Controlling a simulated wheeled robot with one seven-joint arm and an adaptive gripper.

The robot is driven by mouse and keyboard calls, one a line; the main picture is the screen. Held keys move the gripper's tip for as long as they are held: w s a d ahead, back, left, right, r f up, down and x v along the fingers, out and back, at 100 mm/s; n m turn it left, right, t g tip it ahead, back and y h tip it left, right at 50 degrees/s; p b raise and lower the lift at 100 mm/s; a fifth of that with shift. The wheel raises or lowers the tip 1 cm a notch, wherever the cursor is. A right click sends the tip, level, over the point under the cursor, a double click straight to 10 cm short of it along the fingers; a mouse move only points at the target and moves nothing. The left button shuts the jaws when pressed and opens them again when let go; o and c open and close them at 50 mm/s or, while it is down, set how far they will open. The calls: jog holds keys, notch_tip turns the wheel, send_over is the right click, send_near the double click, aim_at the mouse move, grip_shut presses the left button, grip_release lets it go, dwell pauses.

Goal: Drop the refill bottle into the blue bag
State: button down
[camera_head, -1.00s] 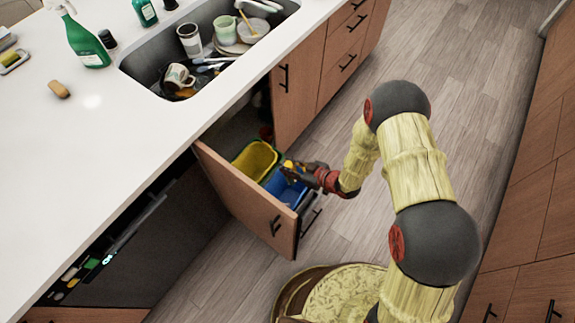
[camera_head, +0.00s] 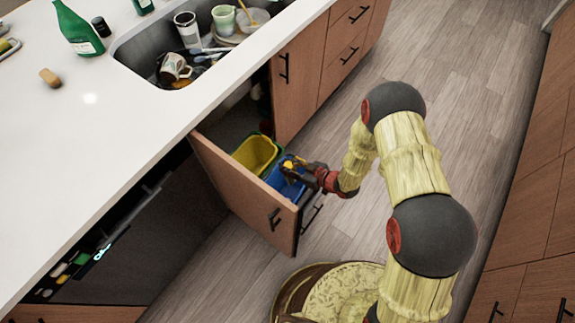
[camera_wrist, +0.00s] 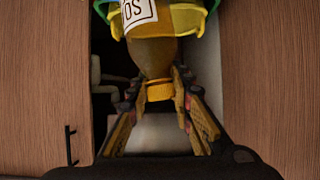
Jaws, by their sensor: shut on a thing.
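The refill bottle is brown with a yellow cap and a white label marked "OS", seen in the wrist view (camera_wrist: 150,58). My gripper (camera_wrist: 160,98) is shut on it near the neck, with a finger on each side. In the head view my gripper (camera_head: 292,171) is at the pulled-out drawer, over the blue bag (camera_head: 286,187). A small yellow part of the bottle (camera_head: 289,163) shows there; the rest is hard to make out. The blue bag is partly hidden by my gripper. I cannot tell whether the bottle touches it.
A yellow bag (camera_head: 256,153) in a green-rimmed bin sits behind the blue one. The wooden drawer front (camera_head: 245,196) stands along the left side. Cabinets (camera_head: 301,80) rise beyond. The sink (camera_head: 145,50) holds dishes.

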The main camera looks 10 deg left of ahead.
jog(key=c, duration=1.5)
grip_release()
jog(key=v, duration=1.2)
jog(key=shift+f, duration=0.1)
